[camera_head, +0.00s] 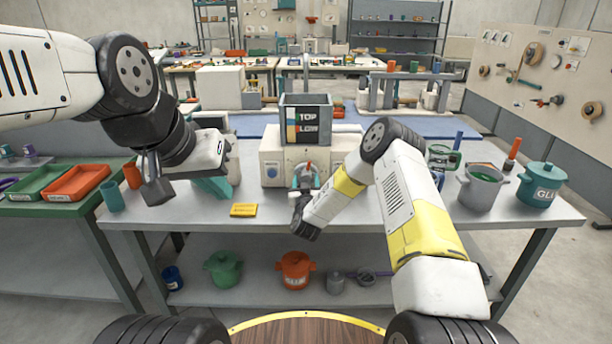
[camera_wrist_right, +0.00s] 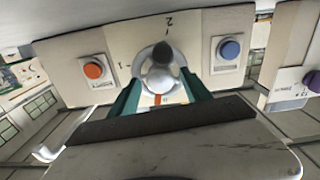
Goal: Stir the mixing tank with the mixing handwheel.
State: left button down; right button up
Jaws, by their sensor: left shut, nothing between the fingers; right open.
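A white machine (camera_head: 270,150) stands mid-table, carrying a grey square tank (camera_head: 291,108) with a coloured label. On its front is a round light knob or wheel hub with a dark grip (camera_wrist_right: 162,75), between an orange button (camera_wrist_right: 93,70) and a blue button (camera_wrist_right: 230,49). I cannot tell whether this is the mixing handwheel. My right gripper (camera_head: 305,178) is at this front; its open teal fingers (camera_wrist_right: 162,97) stand on either side of the hub. Contact is unclear. My left gripper (camera_head: 157,190) is shut and empty above the table's left part.
A grey pot with green contents (camera_head: 482,188) and a teal lidded pot (camera_head: 542,185) stand at the right. A yellow block (camera_head: 243,210) lies near the front edge. A teal cup (camera_head: 112,197) is at the left. Pots sit on the lower shelf.

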grip_shut()
jog(key=m, duration=0.4)
jog(key=shift+m, duration=0.4)
jog(key=m, duration=1)
jog(key=shift+d+f, duration=0.1)
jog(key=m, duration=0.4)
jog(key=shift+m, duration=0.4)
